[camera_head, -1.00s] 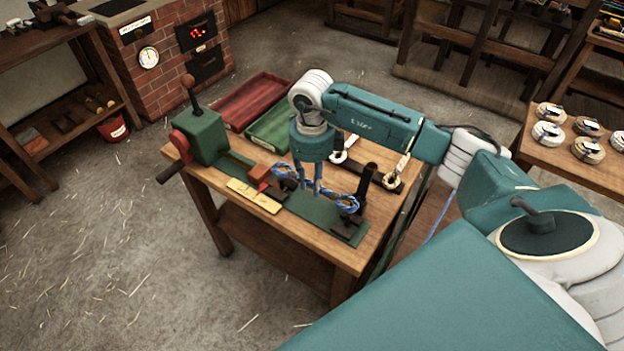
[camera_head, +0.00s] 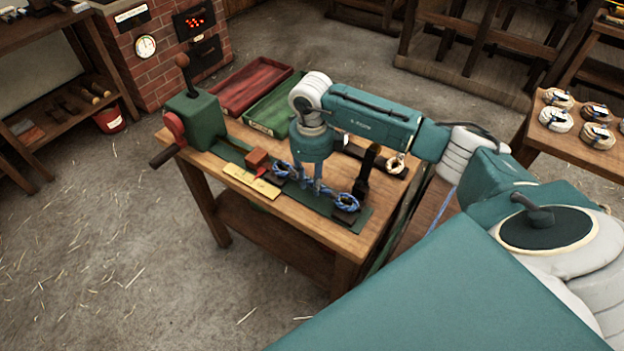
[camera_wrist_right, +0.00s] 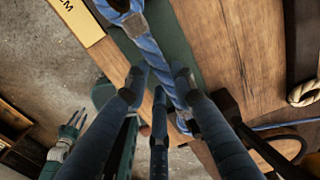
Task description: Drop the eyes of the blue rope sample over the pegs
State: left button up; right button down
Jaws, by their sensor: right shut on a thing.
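The blue rope sample (camera_head: 346,202) has an eye at each end and lies just above or on the green bed (camera_head: 325,207) of the bench fixture. My right gripper (camera_head: 318,188) points down and is shut on its middle, between the eyes. In the right wrist view the blue rope (camera_wrist_right: 150,50) runs between the fingers (camera_wrist_right: 160,85). The left-hand eye is beside the red block (camera_head: 257,159); the right-hand eye is near a dark upright post (camera_head: 368,167). Pegs cannot be made out inside the eyes. My left gripper (camera_wrist_right: 72,124) shows small in the wrist view, fingers apart, empty.
A green machine with a crank (camera_head: 192,120) stands at the bench's left end. A yellow plate (camera_head: 252,182) lies at the front edge. Red (camera_head: 253,86) and green (camera_head: 275,112) trays lie behind. Rope coils (camera_head: 556,118) sit on a table at right.

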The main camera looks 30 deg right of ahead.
jog(key=shift+f+b, duration=0.4)
jog(key=shift+f, duration=0.05)
dwell(0.6)
jog(key=c, duration=1.4)
grip_release()
jog(key=shift+o, duration=0.2)
jog(key=shift+r+p, duration=2.25)
jog(key=shift+r, duration=1.3)
jog(key=shift+r, duration=0.4)
notch_tip(320, 180, up, 11)
